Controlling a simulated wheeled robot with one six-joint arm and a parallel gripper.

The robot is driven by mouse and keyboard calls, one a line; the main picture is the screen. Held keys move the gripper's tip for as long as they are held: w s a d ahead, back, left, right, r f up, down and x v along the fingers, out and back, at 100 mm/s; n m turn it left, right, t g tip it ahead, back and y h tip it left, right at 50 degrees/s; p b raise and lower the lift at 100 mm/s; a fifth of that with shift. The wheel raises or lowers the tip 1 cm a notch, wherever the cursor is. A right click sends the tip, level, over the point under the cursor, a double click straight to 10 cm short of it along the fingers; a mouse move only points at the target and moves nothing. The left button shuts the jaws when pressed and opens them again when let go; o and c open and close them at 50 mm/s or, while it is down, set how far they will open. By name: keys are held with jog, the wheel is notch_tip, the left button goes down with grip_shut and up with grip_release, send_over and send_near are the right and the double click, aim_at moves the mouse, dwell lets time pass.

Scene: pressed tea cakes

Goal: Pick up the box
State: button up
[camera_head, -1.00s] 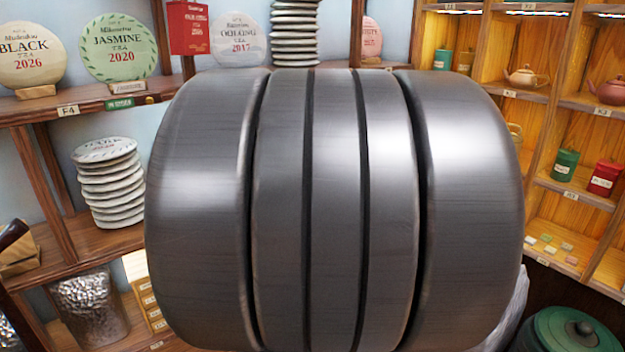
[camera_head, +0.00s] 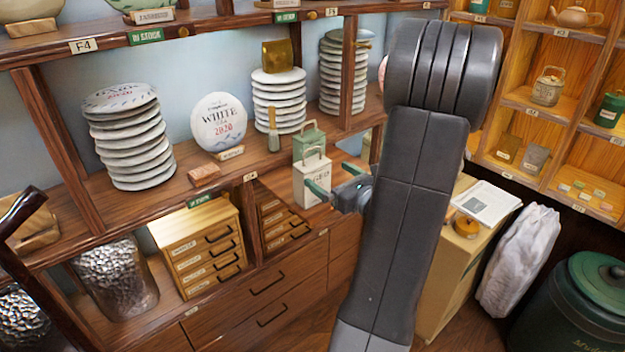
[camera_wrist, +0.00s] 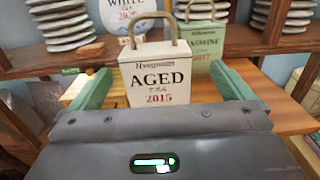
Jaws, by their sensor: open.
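A cream-white tea box (camera_head: 309,186) with a metal loop handle stands upright on the wooden shelf. In the wrist view the white box (camera_wrist: 157,80) reads "AGED TEA 2015". A green box (camera_head: 308,144) with a similar handle stands just behind it; in the wrist view this green box (camera_wrist: 204,43) reads "Jasmine 2017". My gripper (camera_head: 327,174) is open in front of the white box. In the wrist view its green fingers (camera_wrist: 160,74) lie one on each side of the white box, with gaps visible. The base of the box is hidden by my gripper body.
Stacks of tea cakes (camera_head: 128,145) and a white tea disc (camera_head: 219,122) stand left along the shelf. A shelf post (camera_head: 348,70) and another stack (camera_head: 343,75) stand behind. A small drawer chest (camera_head: 205,252) is below left. A counter (camera_head: 452,265) is at right.

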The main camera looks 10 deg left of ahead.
aim_at(308, 159)
jog(key=x, duration=0.3)
jog(key=shift+w+a, duration=0.1)
jog(key=shift+a, duration=0.15)
jog(key=shift+p+x, duration=1)
jog(key=shift+x, duration=1.75)
jog(key=shift+a, duration=0.15)
jog(key=shift+s, duration=0.25)
jog(key=c, duration=0.9)
jog(key=shift+c, duration=0.2)
jog(key=shift+r, duration=0.15)
notch_tip(308, 159, up, 10)
jog(key=shift+f, duration=0.1)
